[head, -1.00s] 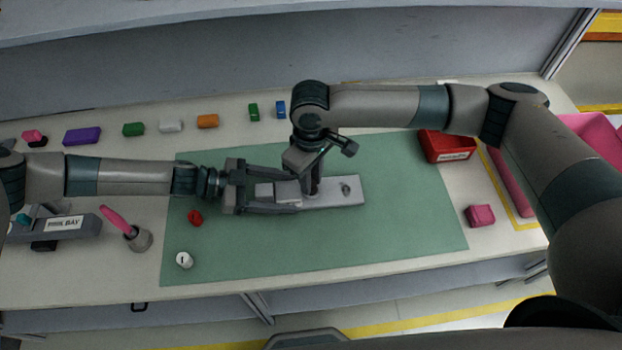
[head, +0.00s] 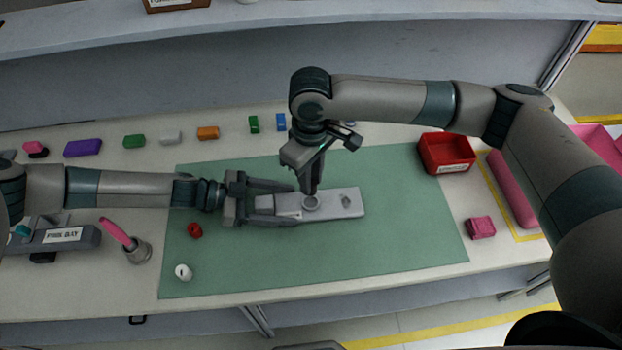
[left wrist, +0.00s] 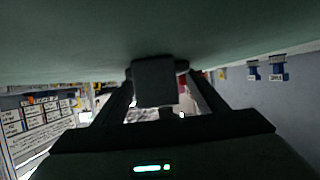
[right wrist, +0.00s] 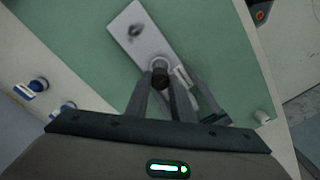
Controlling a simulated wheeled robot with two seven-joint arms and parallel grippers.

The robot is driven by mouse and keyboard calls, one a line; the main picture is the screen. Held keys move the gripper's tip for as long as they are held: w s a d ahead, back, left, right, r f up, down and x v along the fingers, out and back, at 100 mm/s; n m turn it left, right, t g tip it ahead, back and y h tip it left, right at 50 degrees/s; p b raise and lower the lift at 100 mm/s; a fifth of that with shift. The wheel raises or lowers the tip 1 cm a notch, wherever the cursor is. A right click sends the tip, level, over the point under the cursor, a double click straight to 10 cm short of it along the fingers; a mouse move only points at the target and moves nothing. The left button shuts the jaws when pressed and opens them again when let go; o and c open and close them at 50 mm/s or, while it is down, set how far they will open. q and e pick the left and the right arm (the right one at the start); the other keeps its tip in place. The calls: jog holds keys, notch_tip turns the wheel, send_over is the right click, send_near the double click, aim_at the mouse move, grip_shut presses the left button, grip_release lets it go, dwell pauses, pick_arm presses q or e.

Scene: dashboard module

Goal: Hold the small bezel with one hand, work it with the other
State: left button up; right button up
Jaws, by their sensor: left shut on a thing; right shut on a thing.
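The small bezel is a flat grey plate (head: 335,206) on the green mat. It has a round ring (head: 311,202) near its middle and a small dark feature (head: 346,201) towards its right end. My left gripper (head: 288,203) is shut on the plate's left end, which fills the gap between its fingers in the left wrist view (left wrist: 155,80). My right gripper (head: 311,190) points down, just above the ring. In the right wrist view it is shut on a small dark round piece (right wrist: 160,78) beside the ring. Whether this piece touches the ring I cannot tell.
A red cap (head: 195,231) and a white cap (head: 183,272) lie on the mat's left side. A pink-handled tool stands in a grey cup (head: 138,250). A red bin (head: 446,153) and pink block (head: 481,228) stand right. Several coloured blocks line the back. The mat's right half is clear.

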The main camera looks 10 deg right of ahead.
pick_arm(q)
jog(key=o, duration=1.5)
jog(key=shift+a, duration=0.1)
jog(key=v, duration=1.2)
